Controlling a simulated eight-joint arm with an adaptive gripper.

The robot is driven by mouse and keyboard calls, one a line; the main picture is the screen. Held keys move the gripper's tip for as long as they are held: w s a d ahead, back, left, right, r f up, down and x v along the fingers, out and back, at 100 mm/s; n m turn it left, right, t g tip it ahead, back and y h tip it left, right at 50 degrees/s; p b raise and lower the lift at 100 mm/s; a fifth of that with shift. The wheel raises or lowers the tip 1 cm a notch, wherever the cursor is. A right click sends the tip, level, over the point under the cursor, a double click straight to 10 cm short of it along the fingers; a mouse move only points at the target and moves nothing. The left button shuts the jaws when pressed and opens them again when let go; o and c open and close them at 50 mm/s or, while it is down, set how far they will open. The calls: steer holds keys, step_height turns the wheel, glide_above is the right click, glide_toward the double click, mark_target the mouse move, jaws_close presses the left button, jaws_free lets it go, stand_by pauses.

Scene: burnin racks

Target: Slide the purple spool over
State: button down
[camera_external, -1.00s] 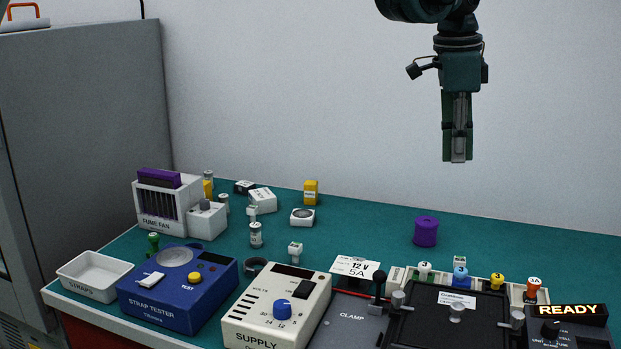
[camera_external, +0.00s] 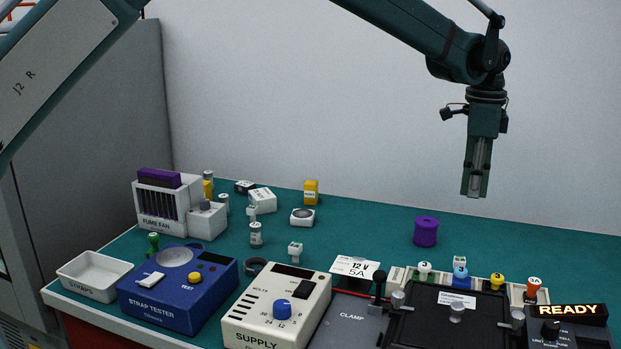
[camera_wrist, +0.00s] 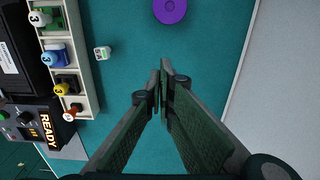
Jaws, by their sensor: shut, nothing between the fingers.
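The purple spool (camera_external: 425,232) stands upright on the green bench top, towards the back right. It also shows at the top of the wrist view (camera_wrist: 170,11), seen from above and partly cut off by the frame edge. My gripper (camera_external: 474,194) hangs pointing down above the bench, to the right of the spool and higher than it. Its fingertips are together and empty in the wrist view (camera_wrist: 161,79), apart from the spool.
A rack of numbered pegs (camera_external: 513,290) stands in front of the spool, with a small white-and-green block (camera_external: 459,262) behind it. The lit READY box (camera_external: 567,311) is at front right. Bench right of the spool is clear.

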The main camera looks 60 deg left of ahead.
steer(key=shift+w+a+f, duration=0.1)
steer(key=shift+w+f, duration=0.05)
steer(key=shift+f, duration=0.2)
steer(key=shift+f, duration=0.15)
step_height(320, 180, down, 10)
steer(key=shift+r, duration=0.1)
steer(key=shift+s+a+r, duration=0.1)
steer(key=shift+s+a, duration=1.3)
steer(key=s+a+b, duration=0.4)
steer(key=s+a, duration=1)
steer(key=shift+s+a, duration=0.25)
